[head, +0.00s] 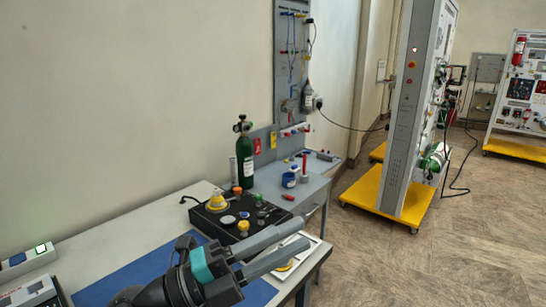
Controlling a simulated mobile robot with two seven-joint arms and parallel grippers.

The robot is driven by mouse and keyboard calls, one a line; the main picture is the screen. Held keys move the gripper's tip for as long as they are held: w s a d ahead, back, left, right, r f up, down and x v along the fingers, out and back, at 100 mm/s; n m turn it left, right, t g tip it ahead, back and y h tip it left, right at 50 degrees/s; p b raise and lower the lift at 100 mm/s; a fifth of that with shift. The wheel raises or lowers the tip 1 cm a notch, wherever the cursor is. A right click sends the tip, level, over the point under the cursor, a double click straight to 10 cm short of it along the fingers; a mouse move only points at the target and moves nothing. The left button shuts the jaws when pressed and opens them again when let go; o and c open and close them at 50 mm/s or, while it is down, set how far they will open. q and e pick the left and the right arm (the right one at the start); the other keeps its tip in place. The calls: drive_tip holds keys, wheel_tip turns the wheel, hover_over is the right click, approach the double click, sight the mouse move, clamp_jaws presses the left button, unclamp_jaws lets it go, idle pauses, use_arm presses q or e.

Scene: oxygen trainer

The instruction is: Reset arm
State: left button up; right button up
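My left gripper (304,232) reaches in from the bottom of the head view, above the front of the table (90,255). Its two grey fingers point right and slightly up, with a gap between them. I see nothing held in the gap. Behind the fingers is a black panel (205,222) with yellow and orange knobs and small fittings. A white tray or frame (318,243) at the table's right edge is partly hidden by the fingers. My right gripper is not in view.
A green oxygen cylinder (245,170) stands upright behind the panel. A blue mat (130,283) lies under my arm. Small parts sit on the grey rear bench (310,187). A tall grey cabinet on a yellow base (415,207) stands right; open floor (450,255) lies before it.

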use_arm(q)
drive_tip(key=w+a+n+t+y, duration=0.6)
drive_tip(key=a+n+t+y, duration=0.6)
drive_tip(key=n, duration=0.5)
drive_tip(key=s+a+f+n+g+y, duration=0.1)
drive_tip(key=a+f+n+g+y, duration=0.15)
drive_tip(key=f+n+y, duration=0.35)
drive_tip(key=s+a+f+n+g+y, duration=0.15)
drive_tip(key=a+f+n, duration=0.25)
drive_tip(key=f, duration=0.4)
drive_tip(key=s+f+n+g, duration=0.2)
drive_tip(key=s+f+g, duration=1.1)
drive_tip(key=s+f, duration=0.6)
wheel_tip(320, 180, down, 19)
drive_tip(key=s+b, duration=0.1)
drive_tip(key=s, duration=0.1)
drive_tip(key=s+a+f+g+b, duration=0.1)
drive_tip(key=s+a+f+g, duration=0.1)
drive_tip(key=s+f, duration=1.4)
drive_tip(key=shift+f+b, duration=0.4)
drive_tip(key=shift+f, duration=0.3)
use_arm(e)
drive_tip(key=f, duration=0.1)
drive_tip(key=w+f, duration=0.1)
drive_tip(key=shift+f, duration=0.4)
